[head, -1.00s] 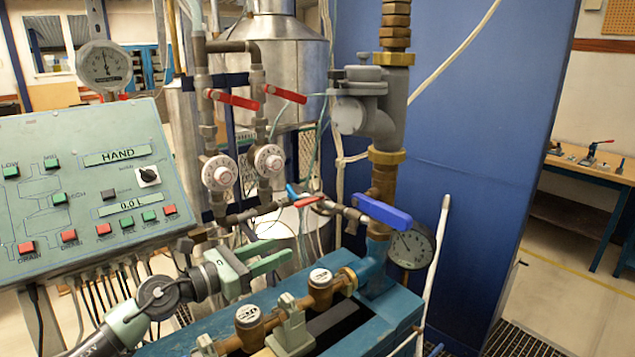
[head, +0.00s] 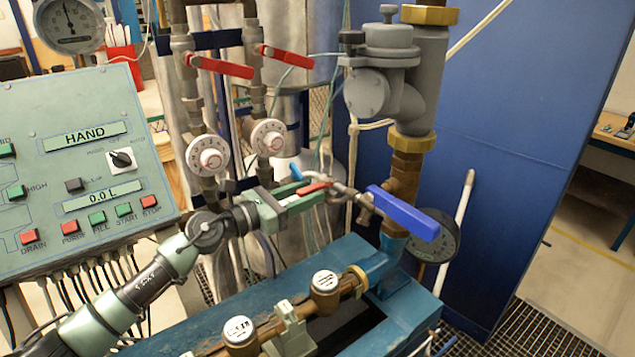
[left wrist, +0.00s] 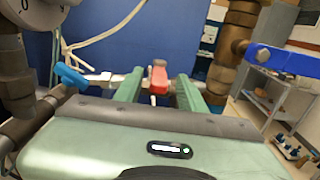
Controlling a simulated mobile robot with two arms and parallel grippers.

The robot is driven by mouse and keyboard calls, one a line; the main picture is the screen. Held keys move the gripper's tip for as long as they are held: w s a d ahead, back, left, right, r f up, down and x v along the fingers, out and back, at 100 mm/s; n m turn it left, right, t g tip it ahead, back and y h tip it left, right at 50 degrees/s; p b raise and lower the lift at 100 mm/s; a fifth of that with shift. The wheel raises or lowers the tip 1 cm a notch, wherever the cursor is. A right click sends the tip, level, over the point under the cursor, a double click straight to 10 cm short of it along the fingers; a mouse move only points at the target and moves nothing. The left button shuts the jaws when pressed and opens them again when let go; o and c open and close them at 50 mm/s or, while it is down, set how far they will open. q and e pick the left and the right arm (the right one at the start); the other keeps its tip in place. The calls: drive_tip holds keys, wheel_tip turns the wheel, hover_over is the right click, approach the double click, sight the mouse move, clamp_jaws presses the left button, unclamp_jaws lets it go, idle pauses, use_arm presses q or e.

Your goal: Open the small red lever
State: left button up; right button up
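The small red lever (head: 315,187) sits on a thin horizontal pipe behind the bench, left of the big blue lever (head: 403,212). My left gripper (head: 308,194) reaches it from the left, with its green fingers on either side of the lever in the head view. In the left wrist view the red lever (left wrist: 158,80) shows between the two parted fingers of my left gripper (left wrist: 158,92), with gaps on both sides. The fingers look open and do not appear to clamp it. My right gripper is not in view.
Two larger red levers (head: 222,67) (head: 288,55) sit on upright pipes above white dials (head: 208,156). A small light-blue handle (left wrist: 70,75) is left of the fingers. The control panel (head: 85,150) stands left, and the teal bench (head: 200,325) lies below.

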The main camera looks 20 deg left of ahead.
sight(317, 189)
use_arm(q)
drive_tip(key=x, duration=0.3)
drive_tip(key=shift+w+f+p, duration=0.15)
drive_tip(key=shift+w+p, duration=0.15)
drive_tip(key=shift+s, duration=0.1)
clamp_jaws()
idle(1.1)
